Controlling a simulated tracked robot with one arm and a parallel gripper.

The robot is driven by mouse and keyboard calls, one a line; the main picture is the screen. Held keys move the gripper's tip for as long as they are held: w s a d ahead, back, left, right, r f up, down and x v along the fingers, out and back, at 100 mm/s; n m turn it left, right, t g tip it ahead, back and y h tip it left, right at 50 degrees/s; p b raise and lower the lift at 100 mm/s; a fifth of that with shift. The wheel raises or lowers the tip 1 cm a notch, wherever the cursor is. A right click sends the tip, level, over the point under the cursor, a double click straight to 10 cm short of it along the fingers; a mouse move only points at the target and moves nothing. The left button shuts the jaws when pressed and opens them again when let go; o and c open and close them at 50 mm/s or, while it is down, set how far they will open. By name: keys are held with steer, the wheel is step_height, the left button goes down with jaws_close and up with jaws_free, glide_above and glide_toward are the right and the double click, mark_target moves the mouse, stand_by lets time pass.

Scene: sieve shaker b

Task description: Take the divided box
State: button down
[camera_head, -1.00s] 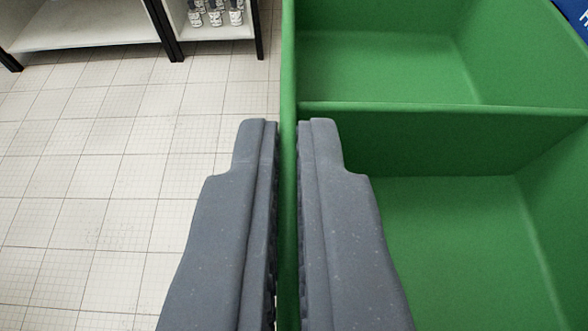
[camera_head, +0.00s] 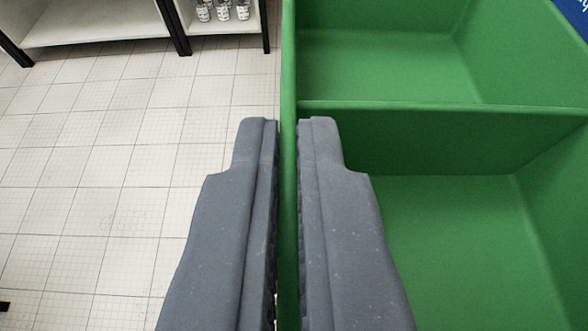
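The green divided box (camera_head: 430,137) fills the right half of the view, with a cross wall between two compartments that look empty. My gripper (camera_head: 287,124) is shut on the box's left wall, one finger outside it and one inside the near compartment. The wall runs between the two fingers. The box's right and near ends run out of the picture, and its underside is hidden.
A white shelf unit (camera_head: 95,25) with black posts stands at the upper left, with several small bottles (camera_head: 223,11) on it. Pale tiled floor (camera_head: 110,150) lies open to the left. A blue thing (camera_head: 572,15) shows at the upper right corner.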

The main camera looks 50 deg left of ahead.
steer(key=shift+s+d+r+b, duration=0.15)
steer(key=shift+s+b, duration=0.35)
steer(key=shift+b, duration=0.6)
steer(key=shift+s+d+b, duration=0.3)
steer(key=shift+s+b, duration=0.15)
steer(key=shift+b, duration=0.6)
steer(key=shift+s+d+r+b, duration=0.15)
steer(key=shift+s+b, duration=0.35)
steer(key=shift+b, duration=0.6)
